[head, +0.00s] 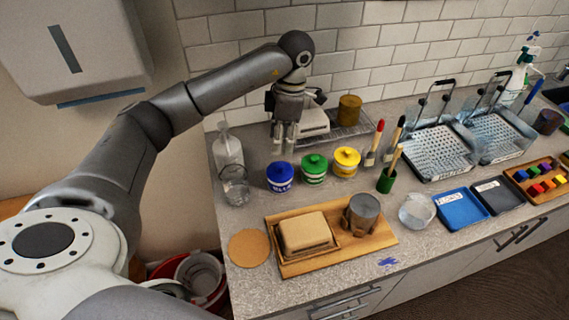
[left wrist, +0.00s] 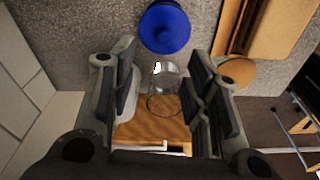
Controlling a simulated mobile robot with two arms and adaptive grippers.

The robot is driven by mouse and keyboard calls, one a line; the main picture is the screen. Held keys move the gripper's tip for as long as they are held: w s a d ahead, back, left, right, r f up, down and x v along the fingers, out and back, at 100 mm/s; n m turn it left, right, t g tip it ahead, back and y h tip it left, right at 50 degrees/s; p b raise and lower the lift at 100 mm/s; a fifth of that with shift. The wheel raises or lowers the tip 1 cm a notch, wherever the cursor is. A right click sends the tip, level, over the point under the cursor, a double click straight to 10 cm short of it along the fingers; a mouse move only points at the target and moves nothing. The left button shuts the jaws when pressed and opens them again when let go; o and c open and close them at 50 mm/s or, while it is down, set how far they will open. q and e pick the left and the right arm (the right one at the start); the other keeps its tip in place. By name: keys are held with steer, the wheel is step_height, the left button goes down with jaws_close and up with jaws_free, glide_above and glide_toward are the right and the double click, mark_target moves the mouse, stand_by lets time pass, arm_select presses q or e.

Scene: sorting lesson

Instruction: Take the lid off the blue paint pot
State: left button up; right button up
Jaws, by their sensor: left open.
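The blue paint pot (head: 281,187) stands on the counter with a white label band. Its blue lid (head: 280,168) with a knob sits on top. In the left wrist view the round blue lid (left wrist: 165,30) is at the top edge, ahead of the fingers and not between them. My left gripper (head: 284,148) points down behind the paint pots, above the counter and apart from the blue lid. Its fingers (left wrist: 165,100) are spread, with nothing held. My right gripper is not in view.
Green (head: 314,170) and yellow (head: 346,162) pots stand close on the right. A clear bottle (head: 227,148) and glass jar (head: 235,186) stand on the left. A wooden board (head: 376,240) with a tan block (head: 306,232) and metal can (head: 362,212) lies in front.

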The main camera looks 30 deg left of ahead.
mark_target(280, 165)
arm_select(q)
steer(key=shift+s+a+f+p, duration=0.1)
steer(key=shift+s+f+p, duration=0.05)
steer(key=shift+f, duration=0.45)
steer(key=shift+s+f+p, duration=0.15)
steer(key=shift+f, duration=0.75)
step_height(280, 165, down, 5)
steer(key=p, duration=0.3)
steer(key=shift+r, duration=0.2)
steer(key=shift+f, duration=0.45)
steer(key=shift+c, duration=0.3)
steer(key=c, duration=0.7)
steer(key=shift+c, duration=0.5)
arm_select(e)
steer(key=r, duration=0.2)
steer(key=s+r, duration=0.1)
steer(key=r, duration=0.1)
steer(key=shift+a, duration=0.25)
